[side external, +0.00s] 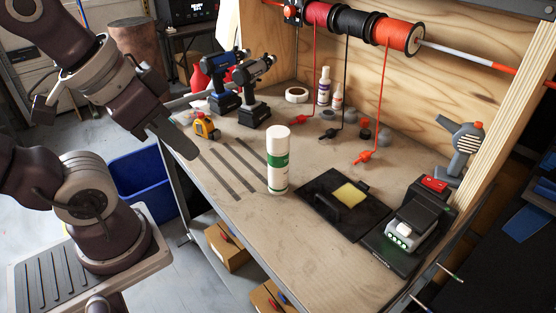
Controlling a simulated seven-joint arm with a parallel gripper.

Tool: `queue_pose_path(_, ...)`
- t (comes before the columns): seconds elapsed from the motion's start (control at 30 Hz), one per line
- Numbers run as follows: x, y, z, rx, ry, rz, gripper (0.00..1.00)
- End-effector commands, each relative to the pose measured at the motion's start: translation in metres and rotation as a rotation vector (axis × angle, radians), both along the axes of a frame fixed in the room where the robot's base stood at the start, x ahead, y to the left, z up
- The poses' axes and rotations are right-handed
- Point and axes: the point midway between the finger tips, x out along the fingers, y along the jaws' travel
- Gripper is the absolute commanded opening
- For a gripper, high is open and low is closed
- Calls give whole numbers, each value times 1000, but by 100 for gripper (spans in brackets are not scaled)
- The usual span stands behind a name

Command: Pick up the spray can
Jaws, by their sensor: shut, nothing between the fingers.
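The spray can (278,172) is a white cylinder with a green band and a white cap. It stands upright on the wooden workbench (250,225), near the middle of its front part. My gripper (188,153) is at the left, above the bench's left edge. It points down and to the right, with its fingers shut and nothing between them. It is apart from the can, to the left of it.
Dark strips (232,170) lie flat left of the can. A black tray (345,203) with a yellow pad lies to its right. Two drills (252,90) and a yellow tape measure (206,127) stand behind. Filament strands hang from spools (400,36). The front bench surface is clear.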

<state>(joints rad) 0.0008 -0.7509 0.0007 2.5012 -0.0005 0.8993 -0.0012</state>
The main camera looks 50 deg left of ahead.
Motion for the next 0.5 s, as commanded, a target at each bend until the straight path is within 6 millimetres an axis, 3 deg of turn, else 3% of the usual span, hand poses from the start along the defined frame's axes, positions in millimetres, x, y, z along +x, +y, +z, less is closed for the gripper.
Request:
queue_pose_path(0.37,0,0,0,1,0,0,0)
queue_pose_path(0.5,0,0,0,1,0,0,24)
